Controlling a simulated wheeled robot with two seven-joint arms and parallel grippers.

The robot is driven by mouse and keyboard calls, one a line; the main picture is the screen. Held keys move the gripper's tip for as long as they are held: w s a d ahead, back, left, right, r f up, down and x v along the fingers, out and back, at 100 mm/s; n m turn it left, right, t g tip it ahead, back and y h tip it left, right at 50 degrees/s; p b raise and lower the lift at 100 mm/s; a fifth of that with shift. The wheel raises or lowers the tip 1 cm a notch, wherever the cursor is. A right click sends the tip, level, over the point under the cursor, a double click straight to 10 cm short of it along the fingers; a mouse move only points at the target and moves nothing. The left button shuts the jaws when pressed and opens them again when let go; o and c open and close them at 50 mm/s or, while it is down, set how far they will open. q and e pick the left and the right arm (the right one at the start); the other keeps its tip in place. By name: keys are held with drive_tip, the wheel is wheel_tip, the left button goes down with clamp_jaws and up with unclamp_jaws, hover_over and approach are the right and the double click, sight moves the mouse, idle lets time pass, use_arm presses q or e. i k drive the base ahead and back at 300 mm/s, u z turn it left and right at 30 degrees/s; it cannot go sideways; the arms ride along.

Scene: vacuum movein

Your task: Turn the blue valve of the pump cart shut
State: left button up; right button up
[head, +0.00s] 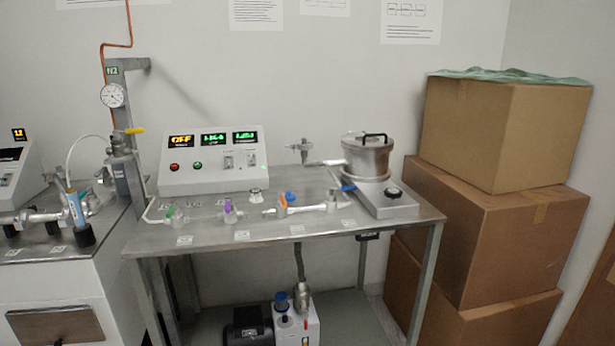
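The pump cart is a grey metal table (330,229) with a lower shelf. A row of small valves stands along its top in the head view. A blue lever handle (347,187) sits at the right end of the row, just left of the metal pot, tilted slightly in the picture. A round blue knob (290,196) sits further left, beside an orange handle (283,202). I cannot tell from here whether either blue part is open or shut. A green handle (170,210) and a purple handle (228,206) are further left. Neither of my grippers is in view.
A control box (213,165) with lit displays stands at the back. A lidded metal pot (367,156) is at the right. A pump (294,325) is on the lower shelf. Cardboard boxes (490,235) are stacked at the right. Another bench (60,280) adjoins on the left.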

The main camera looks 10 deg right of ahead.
sight(331, 190)
drive_tip(key=u, duration=0.3)
drive_tip(key=i, duration=0.9)
drive_tip(key=z, duration=0.2)
